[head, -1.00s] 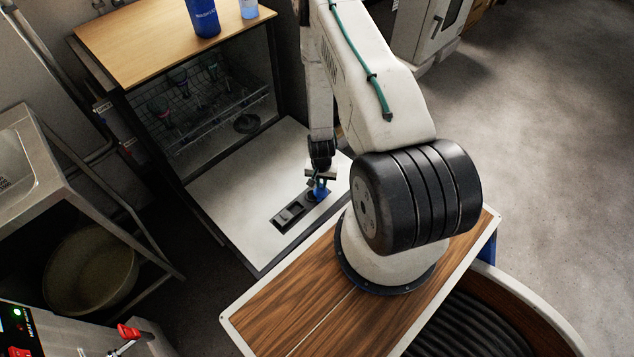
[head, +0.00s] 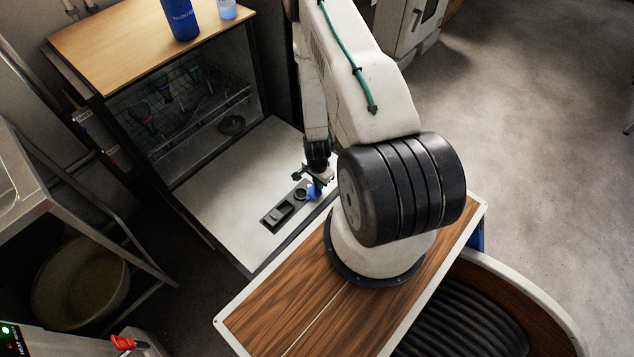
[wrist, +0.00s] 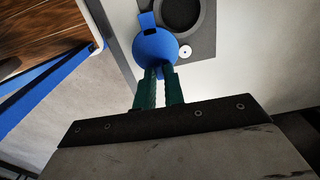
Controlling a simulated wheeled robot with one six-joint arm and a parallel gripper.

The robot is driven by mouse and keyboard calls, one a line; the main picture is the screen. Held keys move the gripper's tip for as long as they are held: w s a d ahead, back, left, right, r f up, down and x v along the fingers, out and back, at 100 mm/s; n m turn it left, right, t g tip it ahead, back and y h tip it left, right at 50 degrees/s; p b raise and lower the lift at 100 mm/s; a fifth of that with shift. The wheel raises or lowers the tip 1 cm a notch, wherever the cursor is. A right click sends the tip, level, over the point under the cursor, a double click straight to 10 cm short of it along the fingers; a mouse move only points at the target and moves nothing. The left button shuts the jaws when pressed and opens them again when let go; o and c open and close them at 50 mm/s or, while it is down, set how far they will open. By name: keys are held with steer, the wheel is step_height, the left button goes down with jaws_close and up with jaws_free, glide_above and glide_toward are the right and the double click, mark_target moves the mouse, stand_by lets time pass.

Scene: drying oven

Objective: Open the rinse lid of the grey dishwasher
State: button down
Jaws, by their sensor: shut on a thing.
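The grey dishwasher (head: 205,205) stands with its door folded down flat. The blue rinse lid (head: 313,191) is at the panel's right end, beside a round dark opening (head: 301,194). In the wrist view, the lid (wrist: 153,47) sits beside the opening (wrist: 180,10) and leaves most of its visible part uncovered. My gripper (wrist: 158,72) has its green fingers shut on the lid's near side. In the head view, my gripper (head: 319,180) is small and partly hidden by its own parts.
A wire rack (head: 185,120) with several items is inside the dishwasher. A blue bottle (head: 181,18) and a lighter blue container (head: 228,8) stand on its wooden top (head: 110,52). A metal bench (head: 15,215) is at the left. Open floor lies at the right.

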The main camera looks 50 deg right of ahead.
stand_by(0.4)
steer(key=c, duration=1.5)
jaws_free()
step_height(320, 180, up, 8)
steer(key=shift+a+f, duration=0.1)
